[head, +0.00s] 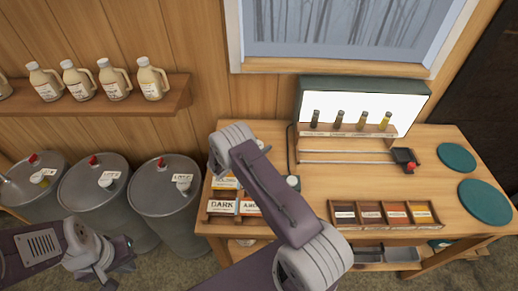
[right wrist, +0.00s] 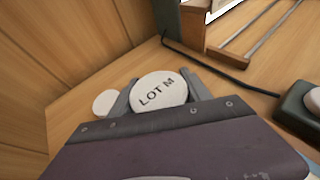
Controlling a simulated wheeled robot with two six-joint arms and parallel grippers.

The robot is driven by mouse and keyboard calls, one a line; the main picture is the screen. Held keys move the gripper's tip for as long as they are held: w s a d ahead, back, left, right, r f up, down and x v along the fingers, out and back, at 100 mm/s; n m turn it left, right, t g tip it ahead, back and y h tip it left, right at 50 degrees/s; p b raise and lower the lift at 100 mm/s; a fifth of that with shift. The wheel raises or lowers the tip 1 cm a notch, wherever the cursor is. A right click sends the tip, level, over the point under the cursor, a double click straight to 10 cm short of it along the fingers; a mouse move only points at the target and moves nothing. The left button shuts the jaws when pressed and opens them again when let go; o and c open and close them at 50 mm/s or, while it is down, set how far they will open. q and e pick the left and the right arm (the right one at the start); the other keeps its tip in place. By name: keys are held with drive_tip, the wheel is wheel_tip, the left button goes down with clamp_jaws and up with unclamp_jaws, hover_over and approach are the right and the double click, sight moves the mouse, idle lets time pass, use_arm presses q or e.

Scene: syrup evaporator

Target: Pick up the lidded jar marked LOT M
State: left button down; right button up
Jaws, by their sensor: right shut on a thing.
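In the right wrist view the jar marked LOT M (right wrist: 160,92) shows its round white lid, with the lettering facing the camera. My right gripper (right wrist: 162,96) is shut on it, with one grey finger on each side. The jar's body is hidden below the lid, and I cannot tell whether it is off the table. In the head view my right arm covers the jar and the fingertips. My left gripper (head: 118,262) is at the lower left in front of the drums, away from the jar; its jaw opening is unclear.
Another white lid (right wrist: 104,102) is close left of the held jar. A dark device (right wrist: 300,112) and a cable lie to the right. On the table are a lit box (head: 365,100) with vials, a label tray (head: 386,226) and teal discs (head: 486,201). Drums (head: 165,205) stand left.

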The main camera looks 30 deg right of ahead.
wheel_tip(320, 180, up, 3)
drive_tip(key=shift+d+r+b, duration=0.1)
drive_tip(key=shift+r+b, duration=0.05)
drive_tip(key=shift+b, duration=0.3)
drive_tip(key=s+d+r+b, duration=0.2)
drive_tip(key=s+d+r, duration=0.4)
drive_tip(key=s, duration=0.3)
drive_tip(key=shift+s+d+r, duration=0.15)
drive_tip(key=shift+d+r, duration=0.25)
drive_tip(key=shift+d, duration=0.05)
